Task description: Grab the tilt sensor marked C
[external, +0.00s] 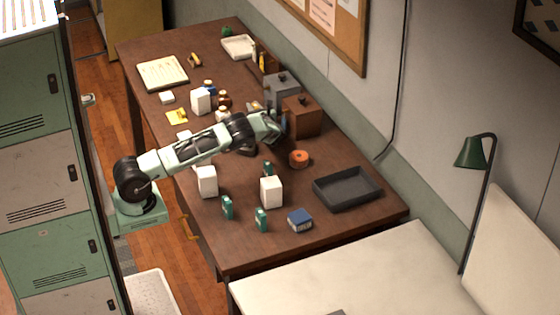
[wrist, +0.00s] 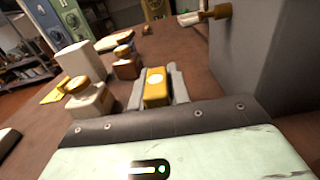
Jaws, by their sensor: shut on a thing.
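My gripper (wrist: 157,86) is shut on a small yellow block with a pale top (wrist: 156,88), one grey finger on each side of it. I cannot read any mark on the block, so I cannot tell whether it is the tilt sensor marked C. In the external view my gripper (external: 276,126) is low over the middle of the table, just left of a brown box (external: 302,117); the block cannot be made out there. Small teal devices (external: 227,207), (external: 261,219) stand on the near part of the table, their marks too small to read.
A grey box (external: 281,90) stands close by my gripper, and it fills the right of the wrist view (wrist: 268,60). White and brown bottles (wrist: 90,98) stand to the left. An orange roll (external: 299,159), white boxes (external: 271,191) and a dark tray (external: 347,188) are nearer the front.

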